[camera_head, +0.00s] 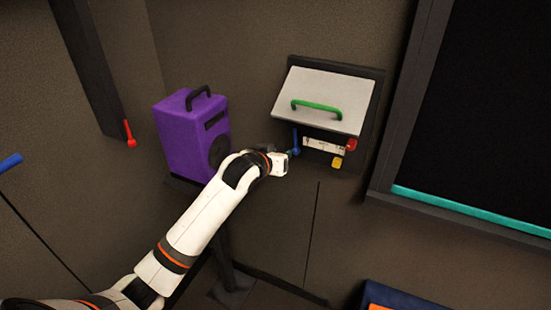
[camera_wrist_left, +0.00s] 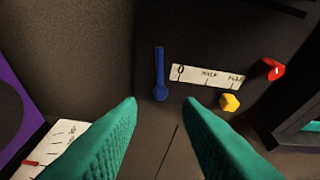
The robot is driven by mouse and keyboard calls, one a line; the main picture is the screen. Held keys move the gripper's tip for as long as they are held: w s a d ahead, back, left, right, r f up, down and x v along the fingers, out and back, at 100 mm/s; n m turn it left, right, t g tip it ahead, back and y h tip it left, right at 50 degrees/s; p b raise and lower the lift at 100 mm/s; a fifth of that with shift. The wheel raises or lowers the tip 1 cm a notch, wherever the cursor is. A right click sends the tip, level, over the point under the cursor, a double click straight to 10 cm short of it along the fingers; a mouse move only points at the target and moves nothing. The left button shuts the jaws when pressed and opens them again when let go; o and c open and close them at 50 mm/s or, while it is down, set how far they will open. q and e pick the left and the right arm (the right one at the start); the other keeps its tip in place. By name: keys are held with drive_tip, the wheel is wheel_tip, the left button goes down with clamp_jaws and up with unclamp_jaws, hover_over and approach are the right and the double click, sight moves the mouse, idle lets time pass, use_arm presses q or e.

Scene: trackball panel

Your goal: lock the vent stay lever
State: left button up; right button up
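A white vent flap (camera_head: 325,98) with a green handle (camera_head: 316,106) is tilted outward from a dark frame on the wall. Below its left corner, a blue lever (camera_head: 295,137) stands upright. In the left wrist view the blue lever (camera_wrist_left: 160,70) hangs with its ball end down, left of a white scale label (camera_wrist_left: 207,76). My left gripper (camera_wrist_left: 160,102) is open, with its green fingertips either side of the ball end in the picture. Contact cannot be told. In the head view the gripper (camera_head: 292,153) is small and partly hidden. My right gripper is out of view.
A red-tipped lever (camera_head: 130,135) is on the left wall. A dark framed panel (camera_head: 480,120) is at right.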

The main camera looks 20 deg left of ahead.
use_arm(q)
drive_tip(key=shift+v, duration=1)
drive_tip(key=shift+f, duration=0.1)
drive_tip(key=s+a+f+g+b, duration=0.15)
drive_tip(key=s+f, duration=0.25)
drive_tip(key=f, duration=0.9)
drive_tip(key=s+f+g+y+p, duration=0.1)
drive_tip(key=s+f+g, duration=0.3)
drive_tip(key=f, duration=0.9)
drive_tip(key=s+a+f+g+b, duration=0.1)
drive_tip(key=s+f, duration=0.4)
drive_tip(key=f, duration=0.8)
drive_tip(key=s+d+f+m+g, duration=0.1)
drive_tip(key=s+f, duration=0.6)
drive_tip(key=s, duration=0.7)
drive_tip(key=s+d+f+m+g, duration=0.1)
drive_tip(key=s+f+g, duration=0.2)
drive_tip(key=s+f, duration=0.5)
drive_tip(key=s+d+f+m+g+b, duration=0.1)
drive_tip(key=s+f, duration=0.7)
drive_tip(key=s, duration=1.1)
drive_tip(key=shift+s+d+f+g, duration=0.25)
drive_tip(key=shift+s+d+g, duration=0.05)
drive_tip(key=shift+d+g, duration=0.2)
